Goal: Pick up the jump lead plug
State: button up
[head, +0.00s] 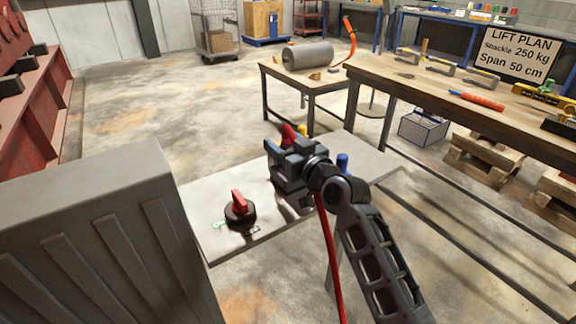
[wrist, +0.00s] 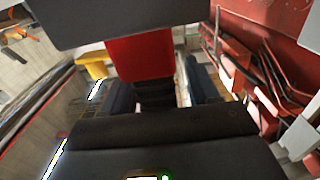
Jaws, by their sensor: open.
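My gripper (head: 284,146) is over the grey-topped small table (head: 205,215) in the head view, with its jaws open. A red piece (head: 288,131), which appears to be the jump lead plug, shows just beyond the jaws, partly hidden by them. In the wrist view a red block (wrist: 140,57) with a dark ribbed part below it lies between the two dark fingers (wrist: 160,90). I cannot tell whether either finger touches it. A red cable (head: 330,255) hangs down beside my arm.
A black rotary switch with a red handle (head: 239,208) stands on the small table. A blue piece (head: 342,162) and a yellow piece (head: 302,130) are close to my gripper. A grey ribbed casing (head: 100,230) stands at left. A wooden workbench (head: 400,75) is behind right.

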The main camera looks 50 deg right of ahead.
jog(key=shift+c, duration=0.4)
grip_shut()
dwell(1.0)
